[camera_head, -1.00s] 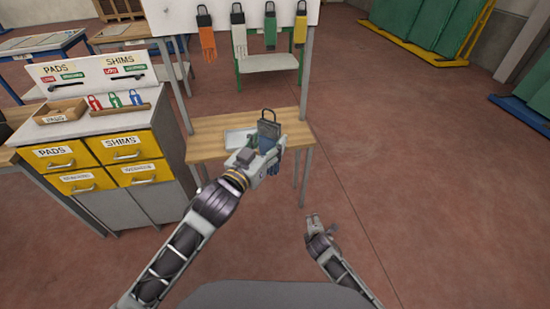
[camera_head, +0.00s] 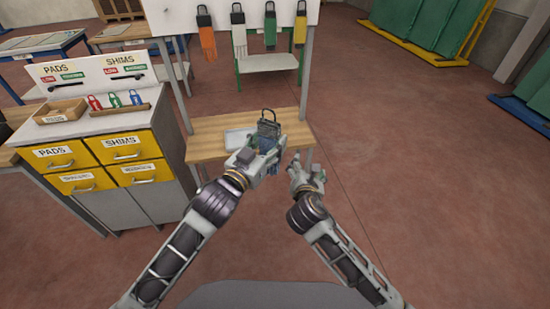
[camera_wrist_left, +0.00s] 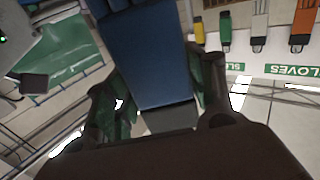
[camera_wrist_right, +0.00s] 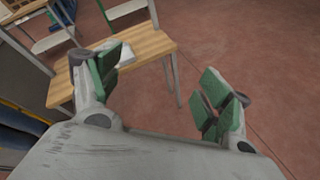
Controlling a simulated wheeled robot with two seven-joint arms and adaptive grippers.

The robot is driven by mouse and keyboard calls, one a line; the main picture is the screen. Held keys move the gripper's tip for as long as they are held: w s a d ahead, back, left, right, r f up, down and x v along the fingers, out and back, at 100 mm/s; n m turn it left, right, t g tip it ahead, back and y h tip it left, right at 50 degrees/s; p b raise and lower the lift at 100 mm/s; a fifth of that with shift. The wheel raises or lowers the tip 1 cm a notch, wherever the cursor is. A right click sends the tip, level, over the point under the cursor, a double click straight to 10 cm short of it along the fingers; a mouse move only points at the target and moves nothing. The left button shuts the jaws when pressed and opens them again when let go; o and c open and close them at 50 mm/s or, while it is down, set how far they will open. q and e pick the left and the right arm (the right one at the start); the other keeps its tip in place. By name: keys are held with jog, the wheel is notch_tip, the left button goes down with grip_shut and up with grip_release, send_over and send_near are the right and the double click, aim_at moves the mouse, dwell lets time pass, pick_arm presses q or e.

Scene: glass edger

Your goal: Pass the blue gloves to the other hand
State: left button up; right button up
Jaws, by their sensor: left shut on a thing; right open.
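The blue gloves (camera_head: 271,167) hang from a dark clip in my left gripper (camera_head: 266,150), above the small wooden table. In the left wrist view the gloves (camera_wrist_left: 148,55) fill the middle, between the green-padded fingers of the left gripper (camera_wrist_left: 165,95), which is shut on them. My right gripper (camera_head: 308,170) is just right of the gloves in the head view, apart from the left gripper. In the right wrist view, the right gripper (camera_wrist_right: 162,90) has its green-padded fingers wide apart with nothing between them. A dark blue shape sits at that view's left edge; I cannot tell what it is.
The wooden table (camera_head: 207,143) carries a pale tray (camera_head: 238,137). A white board (camera_head: 235,14) behind it holds hanging orange, white, green and yellow gloves. A cabinet (camera_head: 140,192) with yellow drawers stands left. The floor to the right (camera_head: 430,160) is clear.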

jog(key=s+r+n+t, duration=0.1)
jog(key=s+r+n, duration=0.15)
jog(key=r, duration=0.65)
jog(key=s+r+n+t, duration=0.15)
jog(key=s+r, duration=0.25)
jog(key=r, duration=0.4)
jog(key=n+t+y, duration=0.2)
jog(key=n+y, duration=0.2)
send_near(271, 124)
jog(key=s, duration=0.1)
jog(key=s+r, duration=0.1)
jog(key=s, duration=0.1)
jog(key=shift+s+r+g, duration=0.1)
jog(key=shift+r+g, duration=0.05)
jog(key=shift+g, duration=0.1)
jog(key=shift+w+a, duration=0.25)
jog(key=shift+w, duration=1.75)
jog(key=shift+w+a, duration=0.25)
jog(key=shift+w, duration=1.75)
jog(key=shift+w+a, duration=0.25)
jog(key=shift+w, duration=1.75)
